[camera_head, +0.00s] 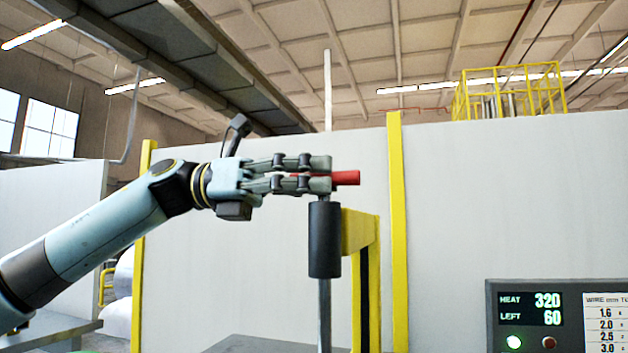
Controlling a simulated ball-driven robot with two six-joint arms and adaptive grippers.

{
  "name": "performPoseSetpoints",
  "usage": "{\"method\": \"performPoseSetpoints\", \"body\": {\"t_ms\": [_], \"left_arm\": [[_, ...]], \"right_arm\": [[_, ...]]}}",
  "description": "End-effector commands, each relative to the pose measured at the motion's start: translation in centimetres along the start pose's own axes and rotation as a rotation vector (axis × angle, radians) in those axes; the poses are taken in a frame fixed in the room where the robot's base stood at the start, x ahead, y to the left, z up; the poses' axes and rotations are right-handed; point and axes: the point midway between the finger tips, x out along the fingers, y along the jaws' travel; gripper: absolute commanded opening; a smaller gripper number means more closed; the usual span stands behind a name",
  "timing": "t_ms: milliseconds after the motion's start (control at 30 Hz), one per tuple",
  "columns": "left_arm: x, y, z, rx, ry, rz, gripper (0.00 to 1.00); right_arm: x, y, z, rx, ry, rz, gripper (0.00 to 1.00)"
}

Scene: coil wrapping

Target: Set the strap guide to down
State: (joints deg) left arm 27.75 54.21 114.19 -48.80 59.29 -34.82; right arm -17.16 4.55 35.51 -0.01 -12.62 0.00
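A red bar (347,178), which looks like a lever handle, lies level between the fingers of my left gripper (321,174). One finger is above the bar and one below, closed against it, and its red end sticks out to the right of the fingertips. Just below stands a black cylinder (324,240) on an upright grey rod (324,305). The fingers hide where the bar joins the rod. Which of these parts is the strap guide, I cannot tell for sure. My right gripper is not in view.
A yellow bracket (355,230) stands right behind the black cylinder. A control panel (540,318) at the lower right reads HEAT 320 and LEFT 60, with a lit green button. Pale wall panels (460,220) with yellow posts close off the back.

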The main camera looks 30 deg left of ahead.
Motion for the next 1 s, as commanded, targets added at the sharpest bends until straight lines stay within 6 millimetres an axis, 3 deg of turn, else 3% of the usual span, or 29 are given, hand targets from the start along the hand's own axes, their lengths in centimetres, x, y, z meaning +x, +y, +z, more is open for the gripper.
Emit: {"method": "performPoseSetpoints", "body": {"t_ms": [33,167,667,1000], "left_arm": [[0.0,0.0,-0.7,-0.002,0.016,-0.002,0.23],[0.0,0.0,-0.8,-0.003,0.017,-0.002,0.4],[-0.4,0.0,-0.6,-0.004,0.013,-0.001,0.4],[-4.8,0.0,-0.8,-0.008,0.021,0.002,0.4]], "right_arm": [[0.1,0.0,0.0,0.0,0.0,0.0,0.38],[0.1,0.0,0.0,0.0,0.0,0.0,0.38],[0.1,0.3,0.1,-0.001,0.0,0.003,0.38],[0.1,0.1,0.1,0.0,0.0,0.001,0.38]]}}
